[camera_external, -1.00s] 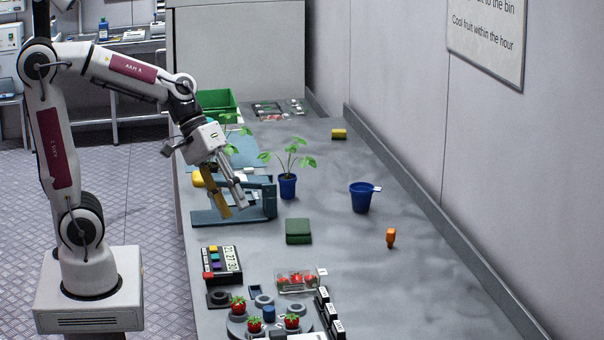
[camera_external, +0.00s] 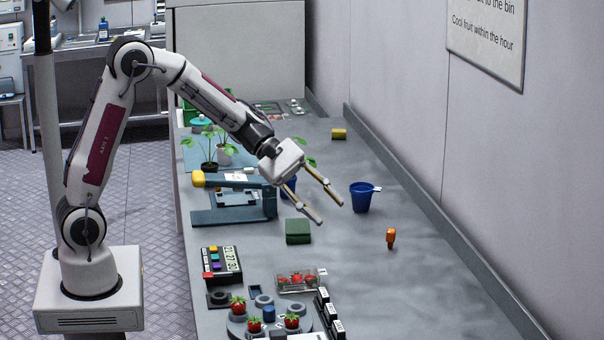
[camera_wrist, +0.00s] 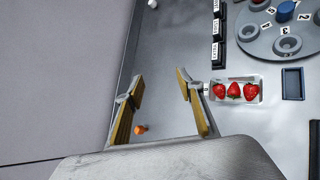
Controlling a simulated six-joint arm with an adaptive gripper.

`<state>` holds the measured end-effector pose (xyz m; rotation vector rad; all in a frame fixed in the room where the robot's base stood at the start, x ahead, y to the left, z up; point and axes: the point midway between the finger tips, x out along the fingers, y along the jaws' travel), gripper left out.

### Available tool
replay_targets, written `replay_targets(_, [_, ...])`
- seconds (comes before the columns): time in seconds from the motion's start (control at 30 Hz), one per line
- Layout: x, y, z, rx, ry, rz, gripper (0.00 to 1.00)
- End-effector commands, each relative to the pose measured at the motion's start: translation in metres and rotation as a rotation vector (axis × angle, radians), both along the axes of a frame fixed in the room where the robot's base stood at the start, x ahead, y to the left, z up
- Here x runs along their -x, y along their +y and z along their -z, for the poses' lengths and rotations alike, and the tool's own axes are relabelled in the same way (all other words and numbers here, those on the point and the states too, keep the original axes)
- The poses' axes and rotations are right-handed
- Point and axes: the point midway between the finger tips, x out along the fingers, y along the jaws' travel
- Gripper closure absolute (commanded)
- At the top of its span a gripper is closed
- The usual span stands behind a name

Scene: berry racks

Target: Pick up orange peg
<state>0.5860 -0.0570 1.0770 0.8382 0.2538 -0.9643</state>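The orange peg (camera_external: 390,237) stands upright on the grey bench, right of centre in the external view. In the wrist view the peg (camera_wrist: 140,129) is a small orange shape seen between my fingers, close to the left finger. My gripper (camera_external: 332,213) is open and empty, with its two fingers spread wide. It hangs above the bench, to the left of the peg and apart from it. In the wrist view my gripper (camera_wrist: 158,86) shows both tan-padded fingers with bare bench between them.
A blue cup (camera_external: 360,199) stands behind the peg, and a green block (camera_external: 298,231) lies left of it. A clear box of strawberries (camera_external: 297,280) and a round rack (camera_external: 240,326) are at the front. The bench around the peg is clear.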

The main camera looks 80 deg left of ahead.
Motion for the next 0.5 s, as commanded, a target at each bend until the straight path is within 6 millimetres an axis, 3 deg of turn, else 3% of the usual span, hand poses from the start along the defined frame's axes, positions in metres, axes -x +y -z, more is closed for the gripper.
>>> replay_targets(0.5, [-0.097,0.077,0.071,0.354,0.140,-0.409,0.62])
